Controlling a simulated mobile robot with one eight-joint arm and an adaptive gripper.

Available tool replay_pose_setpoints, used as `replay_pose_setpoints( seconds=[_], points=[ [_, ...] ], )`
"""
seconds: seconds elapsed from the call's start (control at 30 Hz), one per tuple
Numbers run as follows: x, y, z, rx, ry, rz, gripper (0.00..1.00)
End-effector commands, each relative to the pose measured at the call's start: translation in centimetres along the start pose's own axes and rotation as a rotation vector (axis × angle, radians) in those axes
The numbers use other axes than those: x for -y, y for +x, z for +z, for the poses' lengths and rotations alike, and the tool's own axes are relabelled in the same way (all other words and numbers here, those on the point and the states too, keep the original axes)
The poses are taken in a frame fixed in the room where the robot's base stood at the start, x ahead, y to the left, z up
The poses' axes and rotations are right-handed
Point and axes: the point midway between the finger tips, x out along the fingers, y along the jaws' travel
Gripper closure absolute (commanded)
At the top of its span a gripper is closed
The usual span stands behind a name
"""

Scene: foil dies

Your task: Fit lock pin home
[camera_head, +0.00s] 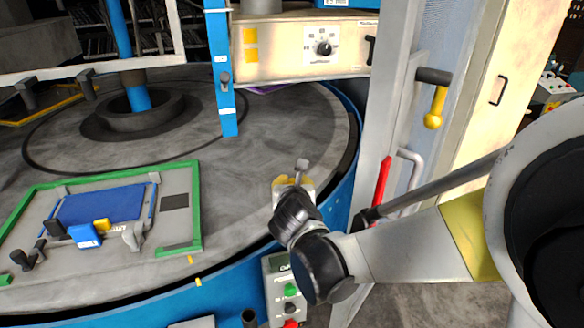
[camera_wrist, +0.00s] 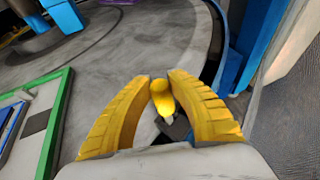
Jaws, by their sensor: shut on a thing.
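My gripper (camera_wrist: 160,80) has yellow ribbed fingers, closed around a small part with a rounded yellow knob (camera_wrist: 161,97), which seems to be the lock pin. Below the knob, a pale neck and a dark grey piece (camera_wrist: 176,128) show between the fingers. In the head view my gripper (camera_head: 294,181) is over the near right edge of the round grey table, and a small grey end (camera_head: 302,164) sticks out past the fingers. The pin's seat cannot be made out for sure.
A green-framed plate (camera_head: 196,205) with a blue panel and small clamps lies at left on the grey turntable (camera_head: 250,150). A blue upright (camera_head: 222,70) stands behind. At right, a pale post carries a yellow-knobbed handle (camera_head: 433,108) and a red lever (camera_head: 382,182). A button box (camera_head: 284,290) is in front.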

Motion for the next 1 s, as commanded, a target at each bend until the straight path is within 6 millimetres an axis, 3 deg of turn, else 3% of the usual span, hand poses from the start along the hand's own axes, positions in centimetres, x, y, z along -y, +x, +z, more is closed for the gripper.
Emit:
replay_pose_setpoints(
  seconds=[1.0],
  points=[
    [0.0,1.0,-2.5,0.0,0.0,0.0,1.0]
  ],
)
